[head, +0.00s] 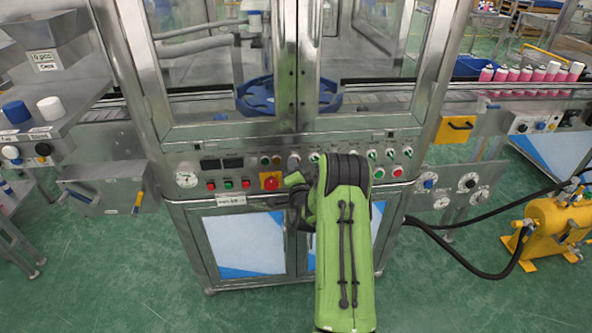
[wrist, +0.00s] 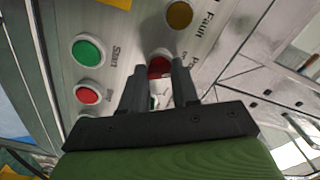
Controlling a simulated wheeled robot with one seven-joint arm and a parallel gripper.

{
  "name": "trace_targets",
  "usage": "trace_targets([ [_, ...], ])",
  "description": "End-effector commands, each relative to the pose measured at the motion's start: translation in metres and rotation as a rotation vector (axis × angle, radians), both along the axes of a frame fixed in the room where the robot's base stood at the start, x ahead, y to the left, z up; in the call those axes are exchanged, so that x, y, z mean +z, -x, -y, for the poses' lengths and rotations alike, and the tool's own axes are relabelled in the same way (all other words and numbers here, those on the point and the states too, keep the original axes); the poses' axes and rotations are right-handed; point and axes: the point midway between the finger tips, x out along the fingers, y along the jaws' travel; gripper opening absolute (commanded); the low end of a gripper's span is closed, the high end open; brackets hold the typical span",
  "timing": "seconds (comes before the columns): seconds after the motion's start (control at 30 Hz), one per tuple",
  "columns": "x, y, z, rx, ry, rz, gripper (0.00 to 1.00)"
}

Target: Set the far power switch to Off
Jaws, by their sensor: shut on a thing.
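The power switch (wrist: 159,67) is a red round piece on the steel control panel, beside a partly hidden label starting "Po". It shows in the wrist view between the two dark fingers of my gripper (wrist: 160,75). The fingers are closed on its sides and cover part of it, so I cannot tell which position it is set to.
Near the fingers are a green Start button (wrist: 88,50), a red button (wrist: 87,93) and an amber Fault lamp (wrist: 180,14). A red emergency stop (head: 270,182) on a yellow plate sits left of my arm. A yellow machine (head: 555,228) with black hoses stands at right.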

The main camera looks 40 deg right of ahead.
Motion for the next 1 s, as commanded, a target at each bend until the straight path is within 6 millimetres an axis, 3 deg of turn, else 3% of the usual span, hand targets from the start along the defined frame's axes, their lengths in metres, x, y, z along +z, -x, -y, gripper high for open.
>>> trace_targets([
  [0.47,-0.0027,0.0005,-0.0007,0.001,0.009,-0.015,0.0],
  [0.5,-0.0027,0.0005,-0.0007,0.001,0.009,-0.015,0.34],
  [0.63,-0.002,0.0004,-0.0005,0.001,0.009,-0.013,0.54],
  [1.0,-0.0018,-0.0006,0.0008,0.002,0.01,-0.01,0.55],
])
